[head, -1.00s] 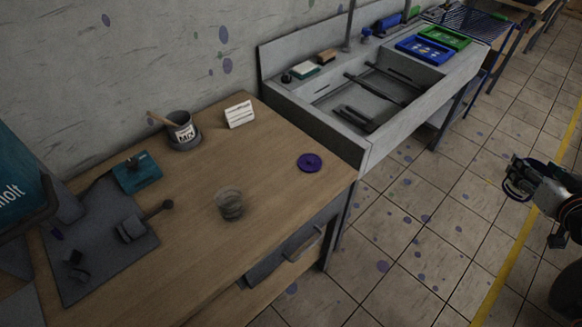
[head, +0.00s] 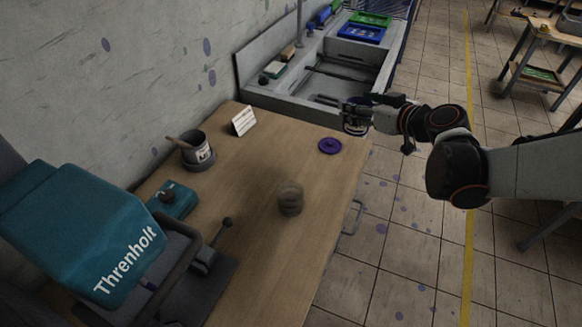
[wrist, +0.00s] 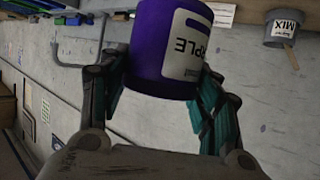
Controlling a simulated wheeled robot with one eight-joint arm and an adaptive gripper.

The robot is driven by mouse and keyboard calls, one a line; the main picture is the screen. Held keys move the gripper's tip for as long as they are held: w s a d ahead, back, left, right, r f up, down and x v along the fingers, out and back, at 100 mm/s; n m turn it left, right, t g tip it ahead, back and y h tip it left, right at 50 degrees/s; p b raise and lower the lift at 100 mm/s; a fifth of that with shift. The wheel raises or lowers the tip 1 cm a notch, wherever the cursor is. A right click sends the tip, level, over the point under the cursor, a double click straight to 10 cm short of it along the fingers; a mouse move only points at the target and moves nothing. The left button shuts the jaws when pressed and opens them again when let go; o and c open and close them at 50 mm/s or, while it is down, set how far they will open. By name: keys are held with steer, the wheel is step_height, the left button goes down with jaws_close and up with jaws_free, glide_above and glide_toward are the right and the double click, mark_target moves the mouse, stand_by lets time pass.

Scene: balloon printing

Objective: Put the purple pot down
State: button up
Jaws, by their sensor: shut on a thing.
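The purple pot (wrist: 165,50), with a white label, is held between the teal-padded fingers of my gripper (wrist: 150,95) in the wrist view. In the head view my gripper (head: 362,108) is shut on the pot (head: 355,130), which is mostly hidden behind it. The pot is near the sink's front right side, beyond the table's far right corner. A purple disc (head: 330,146), possibly a lid, lies flat on the wooden table (head: 240,200) near that corner, just left of and below the pot in the picture.
A grey MIX pot (head: 196,150) with a stick stands at the wall beside a white card (head: 243,121). A clear cup-like thing (head: 290,198) stands mid-table. A teal Threnholt machine (head: 90,230) fills the near left. The sink (head: 340,75) is behind the table.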

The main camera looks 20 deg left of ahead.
steer(key=s+a+r+n+g+y, duration=0.1)
steer(key=s+a+n+g+y, duration=0.15)
steer(key=a, duration=0.85)
steer(key=shift+h, duration=0.25)
steer(key=f+b, duration=0.2)
steer(key=f, duration=0.4)
steer(key=f+b, duration=0.3)
steer(key=f, duration=0.4)
steer(key=f+b, duration=0.2)
steer(key=f, duration=0.4)
steer(key=shift+s+d+f, duration=0.15)
steer(key=shift+s+f, duration=0.15)
steer(key=shift+f, duration=0.05)
steer(key=shift+f, duration=0.1)
steer(key=shift+f+b, duration=0.15)
steer(key=shift+b, duration=0.3)
steer(key=o, duration=1.1)
steer(key=shift+o, duration=0.2)
steer(key=shift+r, duration=0.2)
